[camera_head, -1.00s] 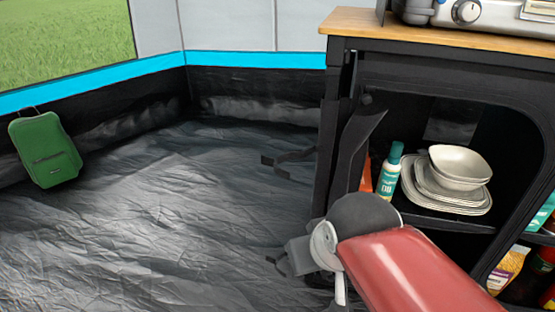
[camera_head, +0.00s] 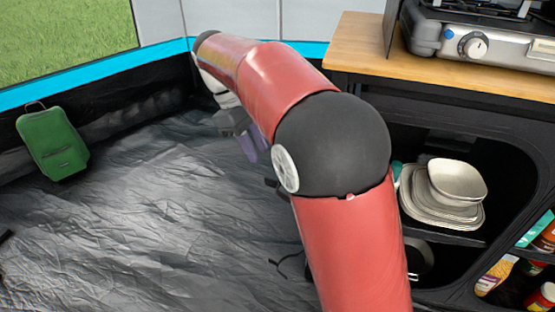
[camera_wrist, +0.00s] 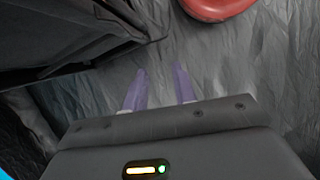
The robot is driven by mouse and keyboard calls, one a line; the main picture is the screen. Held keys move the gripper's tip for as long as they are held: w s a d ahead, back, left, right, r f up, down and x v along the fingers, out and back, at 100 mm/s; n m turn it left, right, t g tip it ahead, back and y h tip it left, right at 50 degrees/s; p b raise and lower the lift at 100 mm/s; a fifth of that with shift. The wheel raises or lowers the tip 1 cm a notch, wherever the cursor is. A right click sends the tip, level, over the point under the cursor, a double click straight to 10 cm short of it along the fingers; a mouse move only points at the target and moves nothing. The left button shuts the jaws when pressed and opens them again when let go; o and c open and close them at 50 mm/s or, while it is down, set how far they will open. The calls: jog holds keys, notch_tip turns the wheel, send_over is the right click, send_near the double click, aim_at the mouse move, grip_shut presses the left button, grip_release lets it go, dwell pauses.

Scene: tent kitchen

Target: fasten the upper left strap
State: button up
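The black fabric cabinet (camera_head: 505,135) stands at the right under a wooden top. Its left side and rolled door flap are hidden behind my red arm. A small dark strap end (camera_head: 272,183) shows just left of my arm, and a thin dark strap loop (camera_head: 288,262) shows lower down; I cannot tell which is the upper left one. My gripper (camera_head: 250,147) is beyond the arm's bend, left of the cabinet. In the wrist view its two purple fingers (camera_wrist: 160,88) are apart with nothing between them. Dark fabric (camera_wrist: 70,35) lies up and left of them.
A stove (camera_head: 480,40) sits on the wooden top (camera_head: 365,50). Stacked dishes (camera_head: 445,195) and food packets (camera_head: 495,275) are on the cabinet shelves. A green bag (camera_head: 52,142) leans at the left wall. The crinkled dark floor (camera_head: 150,235) is largely clear.

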aim_at(267, 178)
jog(key=b+x, duration=0.2)
jog(key=x, duration=0.5)
jog(key=shift+f, duration=0.35)
grip_shut()
